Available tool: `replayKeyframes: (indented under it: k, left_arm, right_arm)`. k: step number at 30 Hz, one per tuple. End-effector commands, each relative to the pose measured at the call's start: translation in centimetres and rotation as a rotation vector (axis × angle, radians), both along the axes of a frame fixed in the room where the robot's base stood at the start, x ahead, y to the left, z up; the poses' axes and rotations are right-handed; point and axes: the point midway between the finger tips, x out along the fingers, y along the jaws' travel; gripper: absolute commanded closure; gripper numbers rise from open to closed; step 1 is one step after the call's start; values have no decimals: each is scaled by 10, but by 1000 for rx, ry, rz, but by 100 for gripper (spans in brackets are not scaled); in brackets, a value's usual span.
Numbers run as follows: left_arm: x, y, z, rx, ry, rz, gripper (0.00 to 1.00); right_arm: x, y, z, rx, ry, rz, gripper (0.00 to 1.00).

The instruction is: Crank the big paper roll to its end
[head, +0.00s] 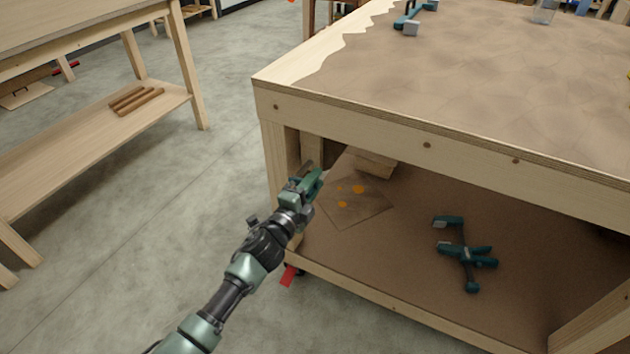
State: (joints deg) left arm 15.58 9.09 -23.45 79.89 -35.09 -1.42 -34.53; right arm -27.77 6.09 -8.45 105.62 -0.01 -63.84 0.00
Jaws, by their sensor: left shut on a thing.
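Brown paper (470,65) covers most of the near workbench top, with a ragged edge on the left that leaves a strip of bare wood. I cannot make out the paper roll or its crank as a separate thing. My left gripper (314,179) is at the bench's front left leg, below the top's edge. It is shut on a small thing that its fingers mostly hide. My right gripper is not in view.
The bench's lower shelf (400,255) holds teal clamps (466,254) and a thin sheet (355,208) with orange spots. Another wooden bench (60,140) stands left, with brown sticks (135,100) on its shelf. Concrete floor between them is clear. A teal clamp (409,20) lies on top.

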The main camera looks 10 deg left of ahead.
Motion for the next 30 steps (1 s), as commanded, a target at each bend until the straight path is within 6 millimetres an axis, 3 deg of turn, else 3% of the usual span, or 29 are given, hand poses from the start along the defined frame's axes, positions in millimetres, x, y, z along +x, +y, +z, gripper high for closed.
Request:
replayKeyframes:
  k: [14, 15, 16, 26, 30]
  left_arm:
    - [0, 1, 0, -11, 4, 2, 100]
    - [0, 1, 0, -11, 4, 2, 64]
    - [0, 1, 0, -10, 4, 2, 56]
    - [-1, 1, 1, -10, 4, 1, 54]
    - [-13, 5, 0, -11, 6, 1, 54]
  right_arm:
    - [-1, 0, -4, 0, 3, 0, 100]
    - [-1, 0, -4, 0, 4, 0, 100]
    - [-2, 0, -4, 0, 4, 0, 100]
    - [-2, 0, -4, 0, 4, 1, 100]
    - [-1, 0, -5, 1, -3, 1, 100]
